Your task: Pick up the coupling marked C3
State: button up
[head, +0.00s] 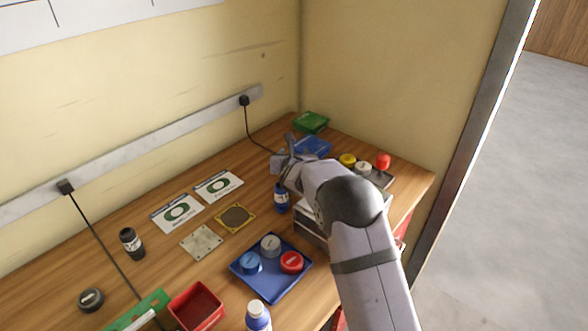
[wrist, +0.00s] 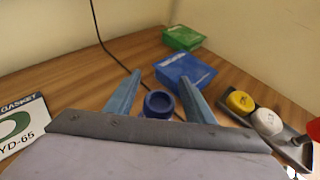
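My gripper (wrist: 160,76) is open, with its two blue fingers spread apart in the wrist view. A dark blue ring-shaped piece (wrist: 158,104) stands on the table and shows between the fingers; I cannot tell how far it is from them. I can read no mark on it. In the head view my gripper (head: 284,153) is at the back of the table, and my arm hides part of what lies there. No C3 mark is legible on the round blue (head: 250,263), grey (head: 270,246) and red (head: 291,262) pieces on the blue tray (head: 272,286).
A blue box (wrist: 185,72) and a green box (wrist: 182,38) stand beyond the fingers. A grey tray (wrist: 288,152) with yellow, white and red round pieces is at the right. A cable (wrist: 102,38) hangs down the wall.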

jog(key=c, duration=1)
notch_tip(320, 180, up, 10)
jog(key=shift+r+p, duration=0.1)
jog(key=shift+p, duration=1.15)
